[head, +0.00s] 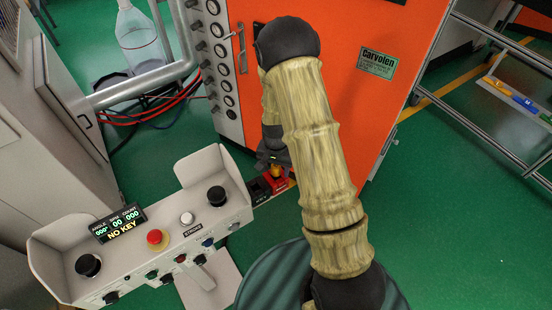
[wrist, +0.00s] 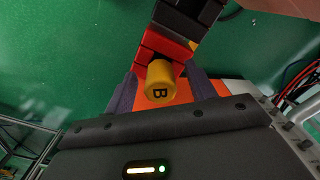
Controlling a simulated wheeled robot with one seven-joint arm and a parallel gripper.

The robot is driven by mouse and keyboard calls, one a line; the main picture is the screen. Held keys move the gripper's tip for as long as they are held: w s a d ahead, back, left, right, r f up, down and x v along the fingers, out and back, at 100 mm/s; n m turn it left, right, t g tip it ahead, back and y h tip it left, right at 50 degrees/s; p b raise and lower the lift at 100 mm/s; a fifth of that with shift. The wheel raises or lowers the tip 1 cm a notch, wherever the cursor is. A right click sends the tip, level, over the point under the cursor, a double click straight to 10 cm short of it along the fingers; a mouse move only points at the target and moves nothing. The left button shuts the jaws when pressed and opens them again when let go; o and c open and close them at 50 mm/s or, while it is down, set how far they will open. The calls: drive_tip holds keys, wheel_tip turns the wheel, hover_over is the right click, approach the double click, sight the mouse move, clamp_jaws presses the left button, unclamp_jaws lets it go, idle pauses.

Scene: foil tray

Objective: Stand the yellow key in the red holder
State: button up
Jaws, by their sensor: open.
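The yellow key (wrist: 159,86), a cylinder with a black "B" on its end, is between my fingers in the wrist view. In the head view the yellow key (head: 276,171) shows small, just above the red holder (head: 280,184). It appears upright in the red holder (wrist: 150,46); its lower end is hidden. My gripper (wrist: 160,93) is open, one finger on each side of the key, with gaps visible between key and fingers. In the head view my gripper (head: 273,162) is over the holder, partly hidden by my arm.
A black holder (head: 259,190) adjoins the red one. The control console (head: 150,240), displaying "NO KEY" (head: 119,224), stands at lower left. An orange cabinet (head: 350,30) rises behind. A rack with coloured items (head: 520,99) is at far right. Green floor is open at right.

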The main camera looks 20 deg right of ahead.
wheel_tip(320, 180, up, 17)
drive_tip(key=b, duration=0.1)
drive_tip(key=shift+r, duration=0.15)
idle(0.4)
idle(0.7)
drive_tip(key=s+r+n+t, duration=0.2)
drive_tip(key=s+n, duration=0.4)
drive_tip(key=s, duration=0.8)
drive_tip(key=shift+s+r+n+t, duration=0.3)
drive_tip(key=shift+r, duration=0.4)
drive_tip(key=shift+w, duration=0.1)
